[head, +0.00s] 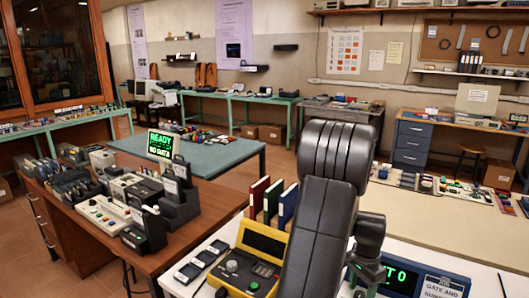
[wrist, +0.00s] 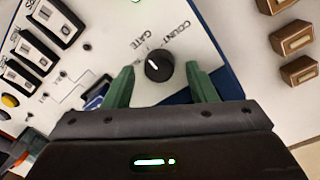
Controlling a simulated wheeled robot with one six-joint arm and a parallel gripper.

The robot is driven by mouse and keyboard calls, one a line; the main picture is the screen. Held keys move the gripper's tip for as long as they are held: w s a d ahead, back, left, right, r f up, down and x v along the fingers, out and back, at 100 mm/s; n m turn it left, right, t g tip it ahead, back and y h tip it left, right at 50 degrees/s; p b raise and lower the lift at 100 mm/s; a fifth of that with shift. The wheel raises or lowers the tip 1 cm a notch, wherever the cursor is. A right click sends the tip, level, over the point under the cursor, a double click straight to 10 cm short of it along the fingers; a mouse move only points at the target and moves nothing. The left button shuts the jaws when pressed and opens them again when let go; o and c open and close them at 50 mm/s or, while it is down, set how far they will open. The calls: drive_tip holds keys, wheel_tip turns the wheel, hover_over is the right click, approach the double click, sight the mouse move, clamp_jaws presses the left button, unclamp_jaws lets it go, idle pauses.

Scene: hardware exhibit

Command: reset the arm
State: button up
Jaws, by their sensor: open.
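My gripper (wrist: 160,76) shows in the wrist view with its two green fingers spread apart and nothing gripped. A black round knob (wrist: 159,66) with a white pointer line lies between the fingertips in the picture, with a gap on each side. I cannot tell how far the fingertips are above the panel. The knob sits on a white panel (wrist: 205,57) marked COUNT and GATE. In the head view my arm (head: 325,200) rises in the front middle; the gripper itself is not visible there.
Black-and-white modules (wrist: 58,22) stand left of the knob, and several brown blocks (wrist: 294,40) lie right. In the head view, a yellow device (head: 262,243) and upright red, green and blue books (head: 287,205) stand close left of my arm. A green-digit display (head: 398,279) is at right.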

wheel_tip(320, 180, up, 13)
wheel_tip(320, 180, down, 14)
drive_tip(key=shift+r, duration=0.15)
drive_tip(key=n+p, duration=0.2)
drive_tip(key=n, duration=0.2)
drive_tip(key=shift+a+r, duration=0.1)
drive_tip(key=shift+r, duration=0.05)
drive_tip(key=n+p, duration=0.3)
drive_tip(key=n, duration=0.1)
drive_tip(key=shift+n, duration=0.3)
drive_tip(key=shift+r, duration=0.2)
wheel_tip(320, 180, up, 8)
drive_tip(key=b, duration=0.1)
drive_tip(key=shift+a+r, duration=0.25)
drive_tip(key=shift+a, duration=0.05)
drive_tip(key=shift+w, duration=0.1)
drive_tip(key=shift+f, duration=0.1)
